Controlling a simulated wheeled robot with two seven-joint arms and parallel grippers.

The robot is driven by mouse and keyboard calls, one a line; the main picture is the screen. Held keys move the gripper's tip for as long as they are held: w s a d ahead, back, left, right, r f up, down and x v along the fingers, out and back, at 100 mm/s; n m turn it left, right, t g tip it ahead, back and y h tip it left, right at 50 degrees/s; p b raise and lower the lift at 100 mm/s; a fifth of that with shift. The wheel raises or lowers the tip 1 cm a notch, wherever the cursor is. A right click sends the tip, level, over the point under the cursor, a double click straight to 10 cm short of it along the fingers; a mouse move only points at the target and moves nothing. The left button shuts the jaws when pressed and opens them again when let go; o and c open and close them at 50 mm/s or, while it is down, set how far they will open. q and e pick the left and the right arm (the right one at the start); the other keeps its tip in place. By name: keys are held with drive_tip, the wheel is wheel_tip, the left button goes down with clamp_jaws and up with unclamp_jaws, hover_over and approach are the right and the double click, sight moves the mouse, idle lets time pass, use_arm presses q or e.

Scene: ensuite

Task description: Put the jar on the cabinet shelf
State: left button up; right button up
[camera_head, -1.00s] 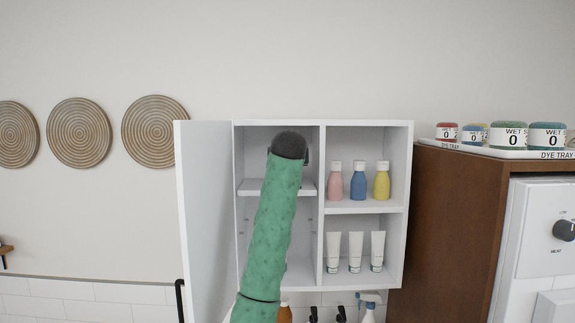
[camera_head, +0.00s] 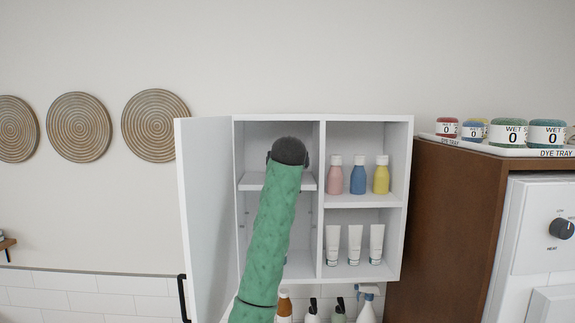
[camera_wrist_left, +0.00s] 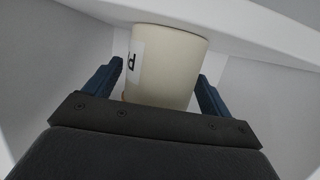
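The jar (camera_wrist_left: 165,68) is cream with a dark-lettered white label and shows between my left gripper's fingers in the left wrist view. My left gripper (camera_wrist_left: 160,75) is open around it, with a narrow gap at the left finger. The jar's far end meets a white board of the cabinet. In the head view my green left arm reaches into the upper left compartment of the white cabinet (camera_head: 320,118), and my left gripper (camera_head: 288,158) is just above the cabinet shelf (camera_head: 252,181). The wrist hides the jar there. My right gripper is not in view.
The cabinet door (camera_head: 207,220) stands open at the left. The right compartments hold pink, blue and yellow bottles (camera_head: 358,176) above white tubes (camera_head: 355,245). Spray and pump bottles (camera_head: 367,303) stand below the cabinet. A brown cabinet (camera_head: 455,220) stands at the right.

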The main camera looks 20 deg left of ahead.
use_arm(q)
drive_tip(key=shift+r, duration=0.1)
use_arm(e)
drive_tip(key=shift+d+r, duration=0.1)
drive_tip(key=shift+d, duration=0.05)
use_arm(q)
drive_tip(key=shift+s+d, duration=0.1)
drive_tip(key=shift+s, duration=0.1)
drive_tip(key=b+v, duration=0.3)
drive_tip(key=v, duration=0.1)
drive_tip(key=b+v, duration=0.3)
drive_tip(key=v, duration=0.4)
drive_tip(key=shift+s+r, duration=0.15)
drive_tip(key=shift+s, duration=0.1)
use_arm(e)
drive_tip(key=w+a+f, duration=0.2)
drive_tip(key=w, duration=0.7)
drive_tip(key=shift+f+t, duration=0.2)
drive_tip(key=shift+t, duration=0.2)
